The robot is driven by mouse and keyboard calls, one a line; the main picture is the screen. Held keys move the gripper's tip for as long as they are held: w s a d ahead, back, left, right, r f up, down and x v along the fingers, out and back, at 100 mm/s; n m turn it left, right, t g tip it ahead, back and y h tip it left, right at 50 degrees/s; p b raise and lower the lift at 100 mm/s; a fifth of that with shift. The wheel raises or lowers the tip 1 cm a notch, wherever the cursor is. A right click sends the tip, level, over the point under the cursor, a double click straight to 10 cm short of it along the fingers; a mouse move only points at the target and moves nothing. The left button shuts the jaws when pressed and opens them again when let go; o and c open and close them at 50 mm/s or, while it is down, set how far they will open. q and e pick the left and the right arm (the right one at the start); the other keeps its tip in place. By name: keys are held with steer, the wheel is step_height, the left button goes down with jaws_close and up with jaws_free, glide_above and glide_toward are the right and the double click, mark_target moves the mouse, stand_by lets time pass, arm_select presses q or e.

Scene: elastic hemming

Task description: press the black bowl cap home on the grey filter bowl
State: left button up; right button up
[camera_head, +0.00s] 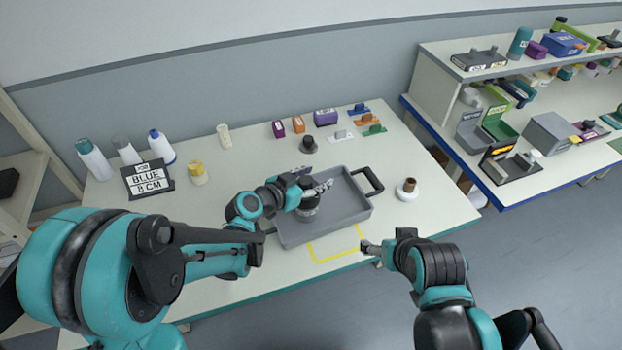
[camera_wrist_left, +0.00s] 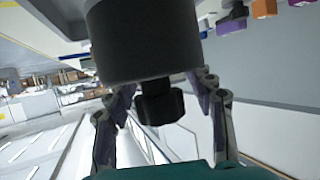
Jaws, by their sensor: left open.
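The grey filter bowl (camera_head: 308,210) stands in the grey tray, partly hidden under my left gripper. In the left wrist view, which appears upside down, a dark grey cylinder (camera_wrist_left: 145,42) with a black knob (camera_wrist_left: 160,102) fills the middle. I cannot tell there where the cap ends and the bowl begins, or whether it is fully seated. My left gripper (camera_head: 324,186) is open, its fingers apart on either side of the knob in the wrist view (camera_wrist_left: 165,112). My right gripper (camera_head: 366,246) is at the table's front edge, away from the bowl; its jaws are unclear.
The tray (camera_head: 352,212) has a black handle (camera_head: 374,182) at right. A black knobbed piece (camera_head: 308,146) stands behind it, a white round piece (camera_head: 406,194) to its right. Bottles and a "BLUE" sign (camera_head: 148,180) stand left. Small boxes (camera_head: 325,118) line the back.

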arm_select(q)
steer(key=v, duration=1.2)
steer(key=s+a+f+n+g+y, duration=0.2)
steer(key=s+a+n+y, duration=0.6)
steer(key=s+a, duration=0.4)
steer(key=shift+s+a+f+n+g+y, duration=0.2)
steer(key=shift+s+a+n+g+y, duration=0.1)
steer(key=shift+s+g+y, duration=0.3)
